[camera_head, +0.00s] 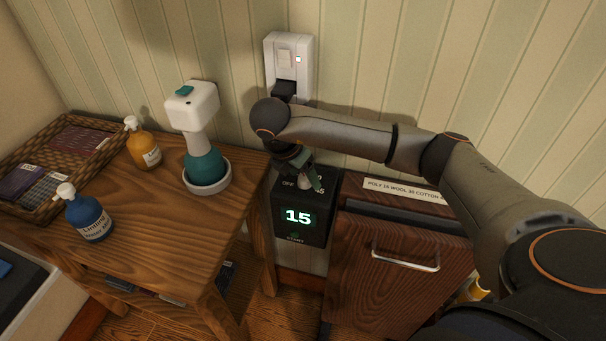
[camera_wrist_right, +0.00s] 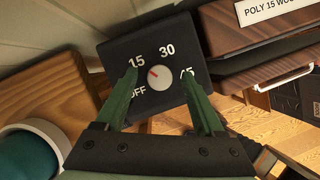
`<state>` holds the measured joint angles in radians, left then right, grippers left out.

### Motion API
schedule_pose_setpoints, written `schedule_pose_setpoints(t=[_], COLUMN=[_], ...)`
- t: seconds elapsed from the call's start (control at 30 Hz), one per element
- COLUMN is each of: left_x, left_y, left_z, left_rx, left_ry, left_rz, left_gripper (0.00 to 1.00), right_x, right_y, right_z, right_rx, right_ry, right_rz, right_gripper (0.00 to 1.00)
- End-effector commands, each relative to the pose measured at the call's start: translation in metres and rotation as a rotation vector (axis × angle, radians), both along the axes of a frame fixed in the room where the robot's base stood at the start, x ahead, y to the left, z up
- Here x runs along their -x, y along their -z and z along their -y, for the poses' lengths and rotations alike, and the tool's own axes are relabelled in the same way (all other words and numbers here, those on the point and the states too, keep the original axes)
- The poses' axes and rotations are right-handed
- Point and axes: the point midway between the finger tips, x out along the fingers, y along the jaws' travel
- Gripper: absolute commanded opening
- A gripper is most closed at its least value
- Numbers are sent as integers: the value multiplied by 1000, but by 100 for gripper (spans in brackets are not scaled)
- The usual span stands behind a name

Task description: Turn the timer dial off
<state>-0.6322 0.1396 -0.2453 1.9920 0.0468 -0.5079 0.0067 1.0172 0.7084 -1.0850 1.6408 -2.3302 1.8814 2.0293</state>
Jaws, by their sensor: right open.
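The timer is a black box (camera_head: 301,232) on the wall between the wooden table and the dark wooden cabinet. Its lit green display (camera_head: 298,217) reads 15, with a START label below. In the right wrist view the round white dial (camera_wrist_right: 160,77) shows on the box's top face, ringed by the marks OFF, 15, 30 and 45. Its red pointer mark lies toward 15. My right gripper (camera_head: 310,177) is over this face, its green fingers open on either side of the dial, with nothing held. Whether they touch it I cannot tell. My left gripper is out of view.
A white wall switch unit (camera_head: 290,62) with a dark plug is just above my right wrist. The table (camera_head: 155,215) at left bears a white-and-teal device (camera_head: 198,130), two pump bottles and a woven tray. The cabinet (camera_head: 375,275) with a metal handle stands right of the timer.

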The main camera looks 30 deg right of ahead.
Motion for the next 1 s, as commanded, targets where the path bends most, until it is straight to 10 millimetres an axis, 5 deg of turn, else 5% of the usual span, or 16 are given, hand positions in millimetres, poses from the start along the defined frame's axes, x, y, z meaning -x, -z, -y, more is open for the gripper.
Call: schedule_pose_setpoints(t=[0.23,0.83,1.0], left_x=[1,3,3], left_y=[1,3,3], left_z=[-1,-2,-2], left_rx=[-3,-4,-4], left_ry=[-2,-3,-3], left_rz=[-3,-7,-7], left_gripper=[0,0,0], right_x=[0,0,0], right_y=[1,0,0], right_z=[0,0,0], right_rx=[0,0,0], right_ry=[0,0,0], right_rz=[0,0,0], right_gripper=[69,2,0])
